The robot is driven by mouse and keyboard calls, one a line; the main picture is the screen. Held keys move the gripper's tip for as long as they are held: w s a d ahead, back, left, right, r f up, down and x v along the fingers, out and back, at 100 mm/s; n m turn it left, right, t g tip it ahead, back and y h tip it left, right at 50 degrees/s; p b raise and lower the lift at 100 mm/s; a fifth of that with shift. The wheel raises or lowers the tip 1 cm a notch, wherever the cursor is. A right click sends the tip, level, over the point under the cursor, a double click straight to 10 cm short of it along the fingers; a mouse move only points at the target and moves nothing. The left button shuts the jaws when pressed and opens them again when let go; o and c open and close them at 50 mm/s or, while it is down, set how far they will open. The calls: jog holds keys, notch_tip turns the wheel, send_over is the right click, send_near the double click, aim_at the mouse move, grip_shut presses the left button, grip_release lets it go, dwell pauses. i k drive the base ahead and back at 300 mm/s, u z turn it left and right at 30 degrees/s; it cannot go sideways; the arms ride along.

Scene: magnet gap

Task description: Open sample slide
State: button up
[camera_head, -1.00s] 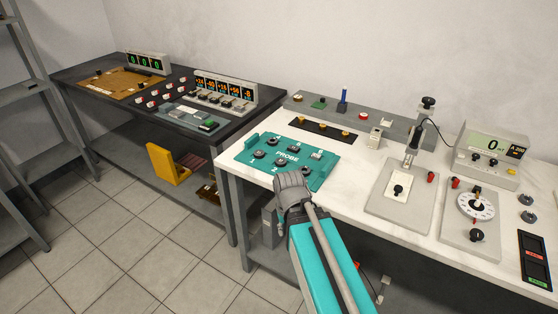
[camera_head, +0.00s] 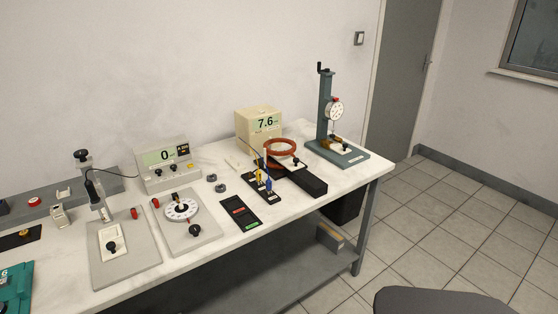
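No part is clearly labelled as the sample slide. Three pale plates with black knobs show. One plate (camera_head: 113,238) lies on a grey panel (camera_head: 140,272) at the left, below an upright probe holder (camera_head: 101,208) with a black cable. Another small plate (camera_head: 285,160) lies by the copper-red coil (camera_head: 279,147) on a black block (camera_head: 310,184). A third small plate (camera_head: 335,144) is on the base of the blue-grey dial-gauge stand (camera_head: 325,105) at the far right. I cannot tell whether any plate is slid open. My gripper is not in view.
The white bench (camera_head: 245,238) also holds a grey meter reading 0 (camera_head: 163,172), a dial panel (camera_head: 183,232), a beige meter reading 7.6 (camera_head: 258,132) and a black strip with red and green labels (camera_head: 240,212). Tiled floor (camera_head: 440,225) lies open to the right.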

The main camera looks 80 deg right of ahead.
aim_at(292, 163)
jog(key=z, duration=0.05)
jog(key=k, duration=0.95)
jog(key=z, duration=1.7)
jog(key=i, duration=0.1)
jog(key=z, duration=2.2)
